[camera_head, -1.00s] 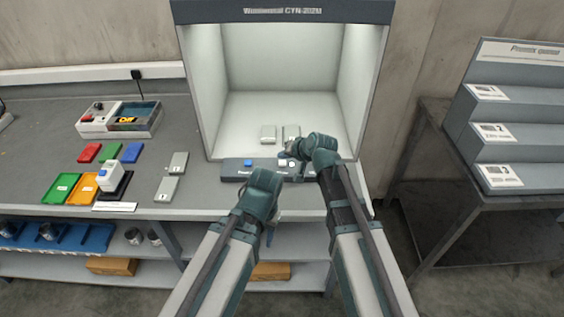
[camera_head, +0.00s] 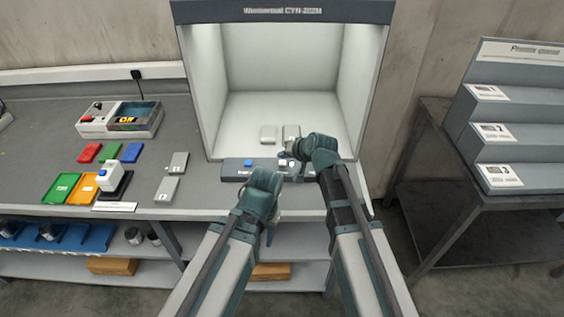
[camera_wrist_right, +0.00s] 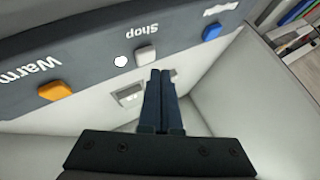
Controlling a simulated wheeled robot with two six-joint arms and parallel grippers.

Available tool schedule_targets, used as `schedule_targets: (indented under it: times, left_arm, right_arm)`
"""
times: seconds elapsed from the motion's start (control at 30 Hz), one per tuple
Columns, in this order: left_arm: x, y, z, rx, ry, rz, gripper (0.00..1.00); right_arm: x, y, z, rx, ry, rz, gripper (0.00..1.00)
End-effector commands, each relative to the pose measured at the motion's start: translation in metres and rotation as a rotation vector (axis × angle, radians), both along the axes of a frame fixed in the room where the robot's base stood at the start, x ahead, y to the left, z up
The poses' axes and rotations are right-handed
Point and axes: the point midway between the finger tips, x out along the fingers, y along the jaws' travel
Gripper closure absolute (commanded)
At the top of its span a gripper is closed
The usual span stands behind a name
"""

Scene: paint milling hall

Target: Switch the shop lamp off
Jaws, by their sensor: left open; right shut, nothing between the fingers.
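The light booth's dark control panel (camera_head: 236,170) runs along its front edge. In the right wrist view it carries an orange button (camera_wrist_right: 55,90) marked Warm, a white button (camera_wrist_right: 146,54) marked Shop, and a blue button (camera_wrist_right: 212,31) whose label is cut off. A bright white dot (camera_wrist_right: 120,61) sits beside the Shop button. The booth interior (camera_head: 290,65) is brightly lit. My right gripper (camera_wrist_right: 160,74) is shut and empty, its tips close to the Shop button; contact cannot be told. My left gripper (camera_head: 263,188) is open in front of the panel, its fingers mostly hidden.
Two grey sample plates (camera_head: 268,134) lie in the booth. A stepped rack (camera_head: 490,130) stands right.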

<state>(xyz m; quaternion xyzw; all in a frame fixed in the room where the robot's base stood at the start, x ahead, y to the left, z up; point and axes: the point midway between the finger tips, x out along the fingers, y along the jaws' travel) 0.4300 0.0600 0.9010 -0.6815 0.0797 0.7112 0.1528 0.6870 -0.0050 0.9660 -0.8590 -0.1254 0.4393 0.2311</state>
Motion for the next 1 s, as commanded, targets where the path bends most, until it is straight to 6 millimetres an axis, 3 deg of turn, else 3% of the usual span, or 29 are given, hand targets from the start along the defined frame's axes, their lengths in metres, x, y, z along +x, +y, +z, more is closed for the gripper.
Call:
schedule_targets:
  times: [1.0]
  left_arm:
    - [0.0,0.0,-0.013,0.0,0.0,0.0,0.5]
  right_arm:
    - [0.0,0.0,-0.013,0.0,0.0,0.0,1.0]
